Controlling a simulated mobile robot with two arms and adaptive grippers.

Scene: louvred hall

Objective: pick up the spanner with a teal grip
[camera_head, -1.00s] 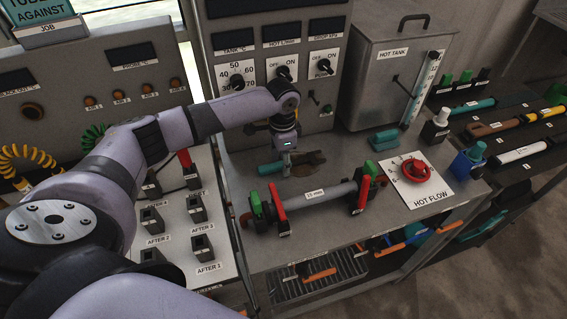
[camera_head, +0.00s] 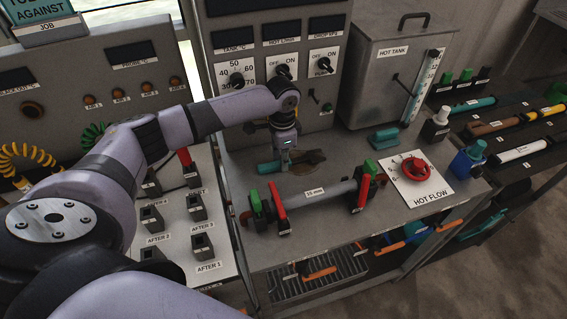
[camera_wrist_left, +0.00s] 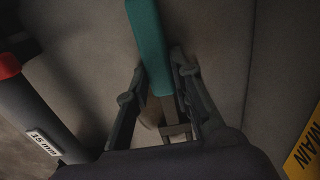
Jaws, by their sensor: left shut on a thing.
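The spanner with a teal grip (camera_head: 268,167) lies on the metal bench, behind the grey 15 mm pipe. My left gripper (camera_head: 283,160) points down over it from above, low at the bench. In the left wrist view the teal grip (camera_wrist_left: 148,45) runs up between the two fingers, and my left gripper (camera_wrist_left: 160,95) is shut on the spanner. The spanner's brown head (camera_head: 312,158) shows to the right of the gripper in the head view. Whether it is clear of the bench cannot be told. My right gripper is not in view.
The 15 mm pipe (camera_head: 318,192) with red and green valve levers lies in front. The control panel (camera_head: 275,60) and hot tank (camera_head: 385,80) stand behind. A teal-handled brush-like thing (camera_head: 385,137) and the red hot flow knob (camera_head: 415,168) are to the right.

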